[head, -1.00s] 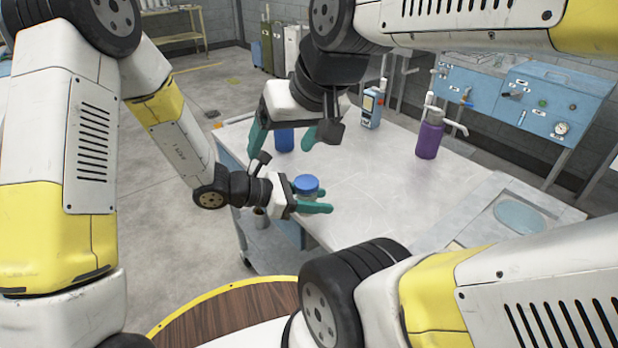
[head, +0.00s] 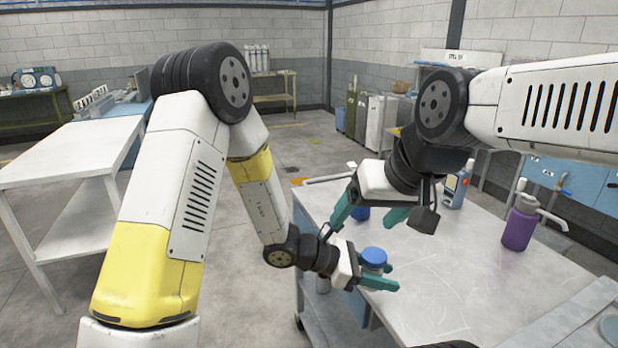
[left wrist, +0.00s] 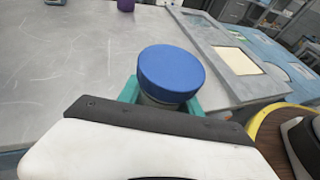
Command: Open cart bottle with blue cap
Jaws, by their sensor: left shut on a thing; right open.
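The cart bottle with a blue cap (head: 374,256) is at the near left edge of the metal cart top. Its body is mostly hidden by the fingers. My left gripper (head: 391,277) is shut on this bottle below the cap. In the left wrist view the blue cap (left wrist: 171,73) stands above the teal fingers, still on the bottle. My right gripper (head: 361,224) is open above and behind the capped bottle, pointing down. A blue object (head: 361,213) shows partly behind its fingers; I cannot tell whether they touch it.
A white table (head: 75,170) stands at the far left. The middle of the cart top is clear.

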